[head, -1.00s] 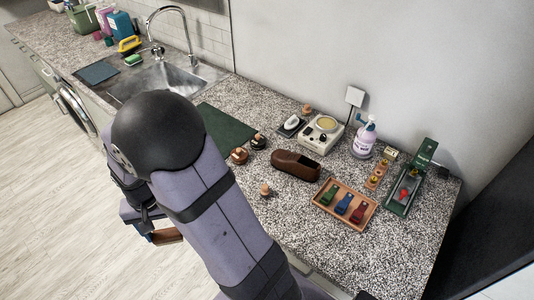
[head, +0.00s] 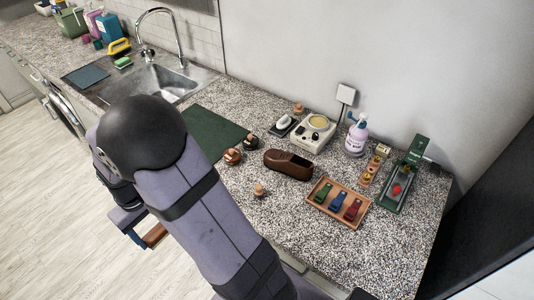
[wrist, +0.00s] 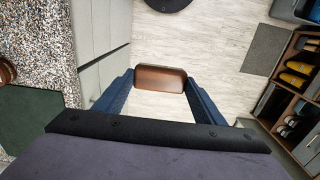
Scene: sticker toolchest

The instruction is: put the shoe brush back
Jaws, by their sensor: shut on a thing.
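The shoe brush, with a brown wooden back (wrist: 160,78), sits between the two blue fingers of my gripper (wrist: 160,92) in the wrist view. My gripper is shut on it. In the head view the brush (head: 155,235) shows at the lower left, partly hidden by my arm, with my gripper (head: 136,226) beside it. It is held out over the floor, in front of the counter edge. Its bristles cannot be made out. A brown shoe (head: 288,164) lies on the speckled counter (head: 300,230).
A wooden tray (head: 325,209) holds green, blue and red items. Behind are a pump bottle (head: 356,138), a white device (head: 313,132) and a green stand (head: 408,175). A sink lies farther left.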

